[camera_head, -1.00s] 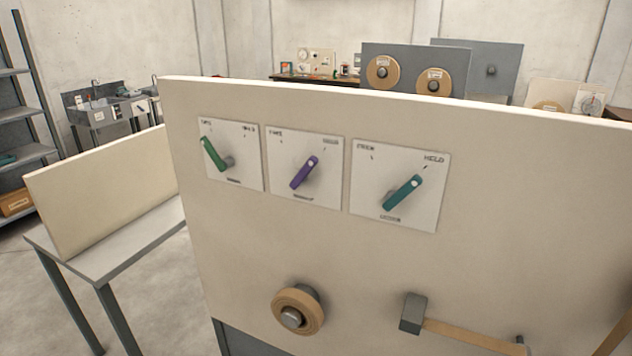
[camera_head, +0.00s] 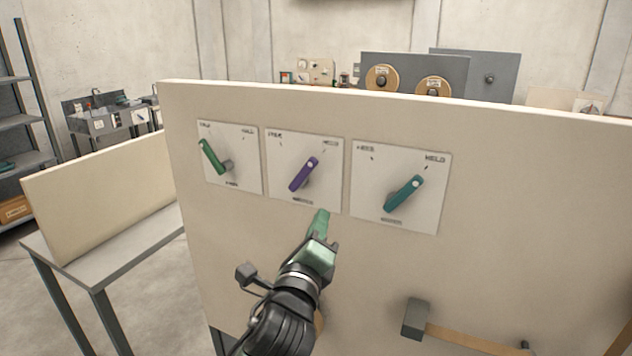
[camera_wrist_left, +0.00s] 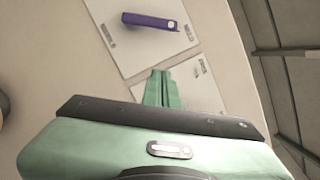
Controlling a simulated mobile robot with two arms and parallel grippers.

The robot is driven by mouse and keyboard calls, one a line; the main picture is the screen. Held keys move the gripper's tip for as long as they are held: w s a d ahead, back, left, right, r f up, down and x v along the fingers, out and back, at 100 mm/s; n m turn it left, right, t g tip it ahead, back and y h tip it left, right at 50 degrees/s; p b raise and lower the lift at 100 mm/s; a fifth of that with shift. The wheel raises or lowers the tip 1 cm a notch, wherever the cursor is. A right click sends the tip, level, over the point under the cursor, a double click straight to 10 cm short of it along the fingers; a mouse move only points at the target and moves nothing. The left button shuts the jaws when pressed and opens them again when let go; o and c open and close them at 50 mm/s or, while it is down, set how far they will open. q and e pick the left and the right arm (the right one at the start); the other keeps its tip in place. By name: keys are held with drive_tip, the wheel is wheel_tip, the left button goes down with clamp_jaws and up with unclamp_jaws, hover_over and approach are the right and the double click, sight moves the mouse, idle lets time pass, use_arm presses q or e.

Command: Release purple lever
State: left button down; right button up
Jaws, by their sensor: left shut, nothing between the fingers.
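The purple lever (camera_head: 304,174) sits on the middle white plate (camera_head: 330,200) of the upright cream panel. Its white-dotted end points up and right, toward the right-hand label. My left gripper (camera_head: 321,215) is shut and empty, just below and right of the lever, near the plate's lower edge. In the left wrist view the purple lever (camera_wrist_left: 151,21) lies beyond the shut green fingertips (camera_wrist_left: 162,78), apart from them. The right gripper is not in view.
A green lever (camera_head: 213,157) is on the left plate and a teal lever (camera_head: 403,192) on the right plate. Below, a grey block (camera_head: 414,318) with a tan strip sticks out from the panel. A grey table (camera_head: 110,255) stands at left.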

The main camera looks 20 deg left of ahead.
sight(303, 175)
use_arm(q)
drive_tip(key=shift+w, duration=0.1)
drive_tip(key=w+a+r+p, duration=0.3)
drive_tip(key=w+a+p, duration=0.1)
drive_tip(key=w, duration=0.6)
drive_tip(key=shift+a+r, duration=0.25)
drive_tip(key=shift+r, duration=0.1)
drive_tip(key=shift+p, duration=0.3)
